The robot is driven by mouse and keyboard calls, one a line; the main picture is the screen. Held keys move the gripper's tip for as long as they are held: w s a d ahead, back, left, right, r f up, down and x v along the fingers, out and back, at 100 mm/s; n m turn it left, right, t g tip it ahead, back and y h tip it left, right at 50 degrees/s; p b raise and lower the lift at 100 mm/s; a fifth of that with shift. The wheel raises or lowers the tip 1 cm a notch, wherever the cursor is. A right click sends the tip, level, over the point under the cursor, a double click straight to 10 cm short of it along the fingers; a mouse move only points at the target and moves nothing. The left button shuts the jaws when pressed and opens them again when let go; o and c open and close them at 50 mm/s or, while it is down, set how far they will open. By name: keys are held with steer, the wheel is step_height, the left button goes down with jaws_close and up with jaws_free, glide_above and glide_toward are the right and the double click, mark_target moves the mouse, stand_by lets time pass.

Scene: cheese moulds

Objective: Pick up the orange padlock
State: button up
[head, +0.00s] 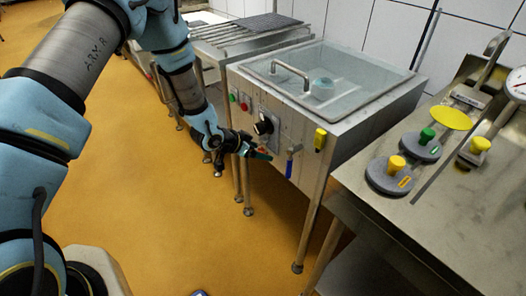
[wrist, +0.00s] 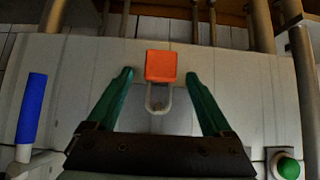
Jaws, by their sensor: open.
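The orange padlock (wrist: 161,66) shows in the wrist view, with its orange body towards the top of the picture and its pale shackle below, against the grey metal panel. My gripper (wrist: 158,74) is open. Its two green fingers reach up on either side of the padlock, with a visible gap at each side, and nothing is held. Whether the fingertips are level with the padlock in depth I cannot tell. In the head view my gripper (head: 260,153) is at the front panel of the steel vat, and the padlock cannot be made out clearly there.
The steel vat (head: 350,108) carries a black knob (head: 263,127), a blue-handled valve (head: 289,166) and a yellow item (head: 320,139) near my gripper. The blue handle (wrist: 31,108) and a green button (wrist: 288,168) flank the fingers. A steel table (head: 450,215) stands right; orange floor is open left.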

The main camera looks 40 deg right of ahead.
steer(key=shift+d+f, duration=0.2)
steer(key=shift+f, duration=0.1)
steer(key=shift+c, duration=0.2)
jaws_close()
stand_by(0.3)
